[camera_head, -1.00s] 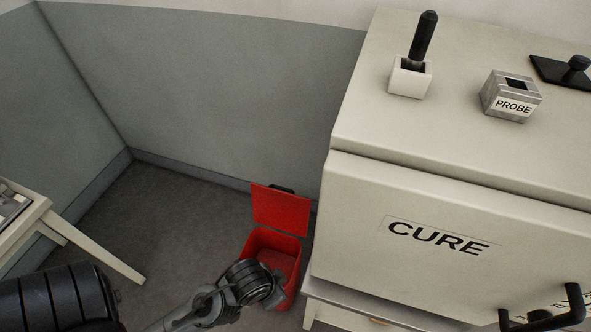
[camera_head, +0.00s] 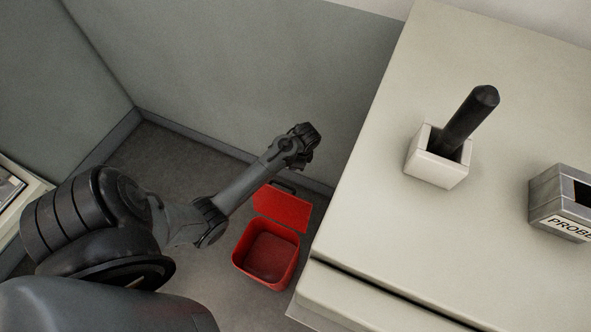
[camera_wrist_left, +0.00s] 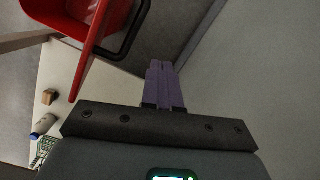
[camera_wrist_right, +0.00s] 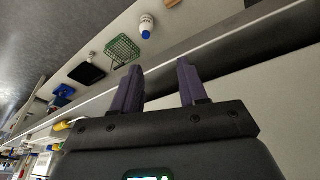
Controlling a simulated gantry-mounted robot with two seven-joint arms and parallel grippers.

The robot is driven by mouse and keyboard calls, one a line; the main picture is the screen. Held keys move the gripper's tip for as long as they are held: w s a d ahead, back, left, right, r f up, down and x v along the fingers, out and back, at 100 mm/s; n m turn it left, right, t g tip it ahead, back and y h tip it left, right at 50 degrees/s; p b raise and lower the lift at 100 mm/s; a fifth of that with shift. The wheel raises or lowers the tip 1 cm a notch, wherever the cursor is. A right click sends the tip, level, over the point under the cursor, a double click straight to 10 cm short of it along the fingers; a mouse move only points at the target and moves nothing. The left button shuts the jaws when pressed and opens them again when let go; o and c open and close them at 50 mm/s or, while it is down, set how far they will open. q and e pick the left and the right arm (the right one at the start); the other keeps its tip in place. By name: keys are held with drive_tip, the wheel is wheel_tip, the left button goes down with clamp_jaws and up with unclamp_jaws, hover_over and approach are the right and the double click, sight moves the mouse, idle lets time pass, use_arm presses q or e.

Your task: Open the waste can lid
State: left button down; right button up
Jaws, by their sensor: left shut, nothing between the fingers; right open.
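The red waste can (camera_head: 266,255) stands on the floor beside the white cabinet, and its inside shows from above. Its red lid (camera_head: 283,207) is tilted up at the back edge, so the can is open. My left gripper (camera_head: 306,138) is above and behind the lid, apart from it in the head view. In the left wrist view its purple fingers (camera_wrist_left: 164,84) are shut and empty, with the red lid (camera_wrist_left: 92,50) and can (camera_wrist_left: 68,14) at the upper left. My right gripper (camera_wrist_right: 157,86) shows only in its own wrist view, open and empty.
The white cabinet (camera_head: 375,230) closely borders the can's right side. A white holder (camera_head: 432,170) with a black rod (camera_head: 468,118) and a metal PROBE box (camera_head: 560,203) stand on top. The grey wall (camera_head: 240,75) is close behind the can.

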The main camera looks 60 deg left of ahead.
use_arm(q)
drive_tip(key=w+a+r+m+g+h+p, duration=0.2)
drive_tip(key=w+a+m+h, duration=0.1)
drive_tip(key=w+m+h, duration=0.15)
drive_tip(key=s+d+f, duration=0.4)
drive_tip(key=s+f, duration=0.1)
drive_tip(key=f, duration=0.4)
drive_tip(key=shift+s, duration=0.4)
use_arm(e)
drive_tip(key=shift+r, duration=1.15)
use_arm(q)
drive_tip(key=shift+d+n, duration=0.1)
drive_tip(key=shift+n, duration=0.15)
